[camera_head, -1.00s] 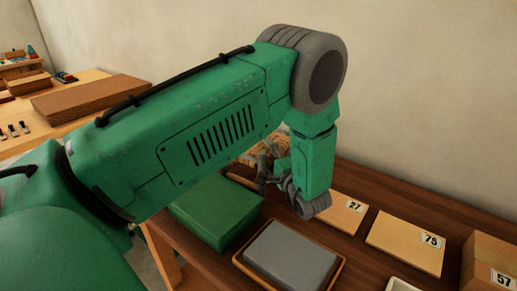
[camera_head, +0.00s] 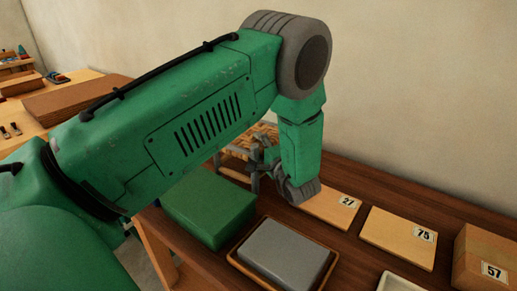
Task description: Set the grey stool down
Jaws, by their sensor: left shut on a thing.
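The stool (camera_head: 264,132) shows only in part behind my left arm: a tan woven top and some pale and grey bars below it. My left gripper (camera_head: 262,170) points down at the stool's near side and is shut on it. My forearm and wrist hide much of the stool, and I cannot tell whether its feet touch the table (camera_head: 372,183). My right gripper is out of view.
A green box (camera_head: 210,203) and a grey block (camera_head: 287,252) in a wooden tray (camera_head: 240,268) stand in front of the gripper. Boards numbered 27 (camera_head: 328,208) and 75 (camera_head: 392,238) and a box marked 57 (camera_head: 488,245) lie to the right. A wall stands behind.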

